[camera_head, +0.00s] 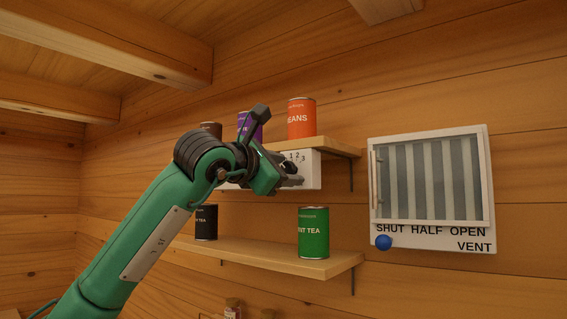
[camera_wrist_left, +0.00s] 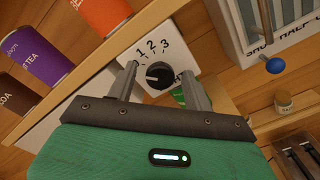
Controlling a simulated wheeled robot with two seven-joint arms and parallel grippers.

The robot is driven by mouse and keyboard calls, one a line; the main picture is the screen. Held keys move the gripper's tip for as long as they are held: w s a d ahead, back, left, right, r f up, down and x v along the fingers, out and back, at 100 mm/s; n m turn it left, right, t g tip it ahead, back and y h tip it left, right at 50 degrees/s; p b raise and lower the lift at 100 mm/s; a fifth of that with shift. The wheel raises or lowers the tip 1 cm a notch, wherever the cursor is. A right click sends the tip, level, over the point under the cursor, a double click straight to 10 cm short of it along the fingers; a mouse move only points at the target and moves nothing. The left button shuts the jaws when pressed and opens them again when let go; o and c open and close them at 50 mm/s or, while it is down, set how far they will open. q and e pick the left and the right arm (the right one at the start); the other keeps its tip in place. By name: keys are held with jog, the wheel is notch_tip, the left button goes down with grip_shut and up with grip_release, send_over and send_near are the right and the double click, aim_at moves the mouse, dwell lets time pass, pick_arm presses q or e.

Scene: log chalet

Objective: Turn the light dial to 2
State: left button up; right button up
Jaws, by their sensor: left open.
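The light dial is a round black knob (camera_wrist_left: 159,75) on a white panel (camera_wrist_left: 150,50) marked 1, 2, 3 in the left wrist view. I cannot tell which number it points to. In the head view the panel (camera_head: 308,170) is mounted under the upper shelf, and my gripper hides most of its left part and the knob. My left gripper (camera_head: 292,178) is open in front of the panel. In the left wrist view its fingers (camera_wrist_left: 160,71) stand on either side of the knob, and I cannot tell whether they touch it. My right gripper is not in view.
An orange can (camera_head: 301,118) and a purple can (camera_head: 249,127) stand on the upper shelf (camera_head: 335,147), just above my arm. A green can (camera_head: 313,232) and a black can (camera_head: 206,222) stand on the lower shelf (camera_head: 280,260). A vent (camera_head: 430,180) with a blue knob (camera_head: 383,242) is at right.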

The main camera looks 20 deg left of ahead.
pick_arm(q)
jog(key=c, duration=1)
jog(key=shift+m, duration=0.3)
jog(key=shift+m+b, duration=0.35)
jog(key=shift+m, duration=0.25)
jog(key=m, duration=0.3)
jog(key=shift+b, duration=0.35)
jog(key=m, duration=0.3)
jog(key=shift+m, duration=0.4)
jog(key=shift+f+m, duration=0.1)
jog(key=shift+m, duration=1.4)
